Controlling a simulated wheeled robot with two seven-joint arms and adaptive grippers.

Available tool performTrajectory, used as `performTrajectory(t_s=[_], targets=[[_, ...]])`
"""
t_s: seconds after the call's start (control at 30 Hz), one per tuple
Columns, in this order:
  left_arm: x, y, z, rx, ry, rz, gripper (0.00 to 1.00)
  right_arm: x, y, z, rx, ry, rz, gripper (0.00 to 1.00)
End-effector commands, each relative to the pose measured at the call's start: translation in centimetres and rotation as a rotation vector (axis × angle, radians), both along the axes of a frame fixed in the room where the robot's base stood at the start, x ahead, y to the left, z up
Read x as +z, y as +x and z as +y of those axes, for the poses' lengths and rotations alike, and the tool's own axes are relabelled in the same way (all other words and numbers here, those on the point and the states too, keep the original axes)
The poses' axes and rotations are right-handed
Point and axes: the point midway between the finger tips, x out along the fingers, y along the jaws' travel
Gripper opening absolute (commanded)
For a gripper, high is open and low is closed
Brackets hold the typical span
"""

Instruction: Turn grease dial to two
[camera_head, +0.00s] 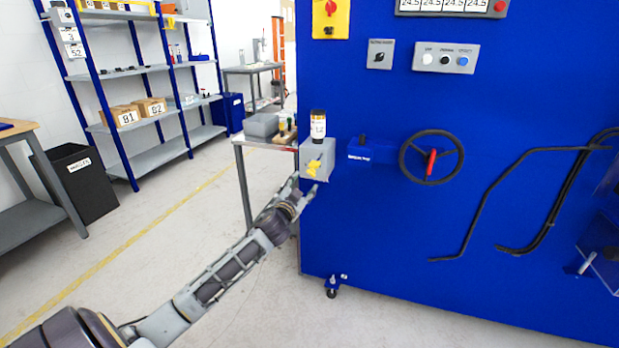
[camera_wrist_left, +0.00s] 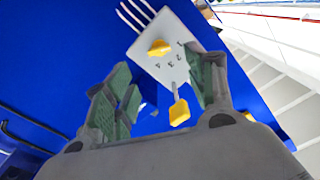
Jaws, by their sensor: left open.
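A lever with a yellow grip (camera_wrist_left: 179,112) sticks out below. Which number the dial points to is too small to tell. My left gripper (camera_head: 305,189) is open just below and in front of the box; its fingers (camera_wrist_left: 160,82) stand apart, holding nothing.
A red-handled black handwheel (camera_head: 431,157) and a small blue box (camera_head: 371,151) are right of the grease unit. Bent black pipes (camera_head: 480,205) run along the machine. A grey table (camera_head: 262,143) stands behind, left of the unit.

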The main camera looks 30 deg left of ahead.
Motion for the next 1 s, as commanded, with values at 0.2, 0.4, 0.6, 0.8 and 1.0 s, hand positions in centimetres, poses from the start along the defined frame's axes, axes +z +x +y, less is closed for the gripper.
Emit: performTrajectory(t_s=[0.2, 0.4, 0.6, 0.8, 1.0], targets=[[0.0, 1.5, 0.4, 0.001, 0.001, 0.0, 0.55, 0.0, -0.2, 0.0, 0.002, 0.002, 0.0, 0.4], [0.0, 2.8, 0.7, 0.0, 0.001, -0.001, 0.55, 0.7, 0.1, 0.1, 0.003, 0.004, -0.012, 0.4], [0.0, 4.1, 1.0, 0.0, 0.001, 0.0, 0.55, 0.8, 0.1, 0.1, 0.005, 0.005, -0.015, 0.4], [0.0, 5.4, 1.3, 0.0, 0.001, 0.0, 0.55, 1.4, 0.3, 0.2, 0.005, 0.009, -0.027, 0.4], [0.0, 6.6, 1.6, 0.0, 0.0, 0.0, 0.55, 1.7, 0.3, 0.2, 0.006, 0.012, -0.035, 0.4]])
